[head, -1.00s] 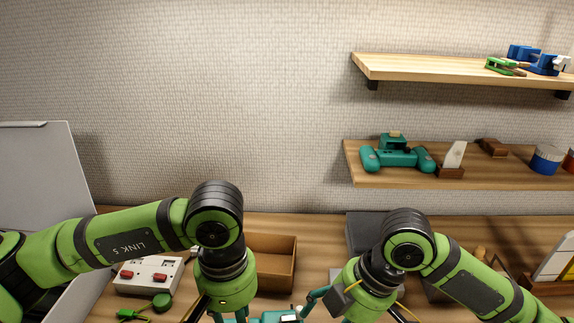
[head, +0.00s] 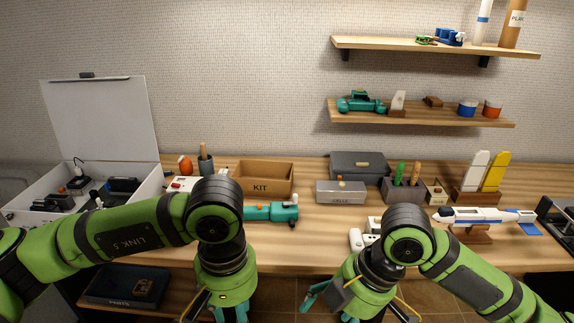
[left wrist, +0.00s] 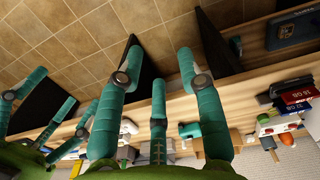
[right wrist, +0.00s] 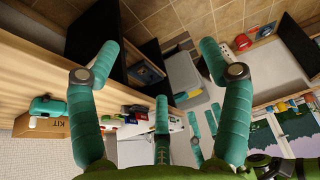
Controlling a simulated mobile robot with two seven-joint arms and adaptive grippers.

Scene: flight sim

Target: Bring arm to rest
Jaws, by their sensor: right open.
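My left gripper (head: 230,314) hangs low in front of the desk's front edge, with its fingers partly cut off by the lower picture border. In the left wrist view its teal fingers (left wrist: 160,62) stand apart with nothing between them. My right gripper (head: 328,306) also hangs low before the desk edge. In the right wrist view its fingers (right wrist: 158,60) are spread wide and empty. Both arms are bent, with their elbows raised and their forearms coming in from the sides. Neither gripper touches any object.
The wooden desk (head: 320,222) holds a KIT tray (head: 265,178), a teal device (head: 270,212), a grey box (head: 358,165) and a model plane (head: 485,216) on a stand. An open white case (head: 105,125) stands at left. Two wall shelves (head: 425,112) hang behind. Tiled floor shows before the desk.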

